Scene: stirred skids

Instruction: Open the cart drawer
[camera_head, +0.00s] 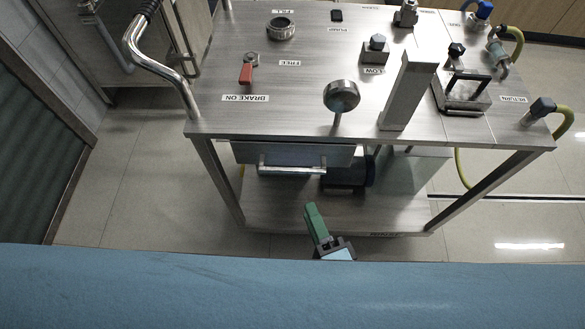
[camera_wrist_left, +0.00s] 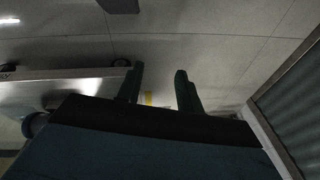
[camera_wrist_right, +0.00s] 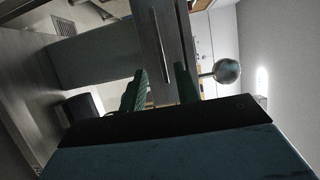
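The steel cart (camera_head: 310,110) stands in front of me. Its drawer (camera_head: 250,154) sits under the front edge of the top, left of centre, and looks shut. A bar handle (camera_head: 292,170) runs across the drawer front. My right gripper (camera_head: 314,222), with green fingers, is in front of and below the handle in the head view, apart from it. In the right wrist view the fingers (camera_wrist_right: 163,88) are open and empty, with the handle (camera_wrist_right: 161,46) ahead between them. My left gripper is outside the head view; its fingers (camera_wrist_left: 159,88) are open and empty over the floor.
A round knob (camera_head: 341,95) and an upright metal post (camera_head: 408,92) stand near the cart's front edge. The cart's front legs flank the drawer. A dark cylindrical unit (camera_head: 348,175) sits on the lower shelf. Floor at left is clear.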

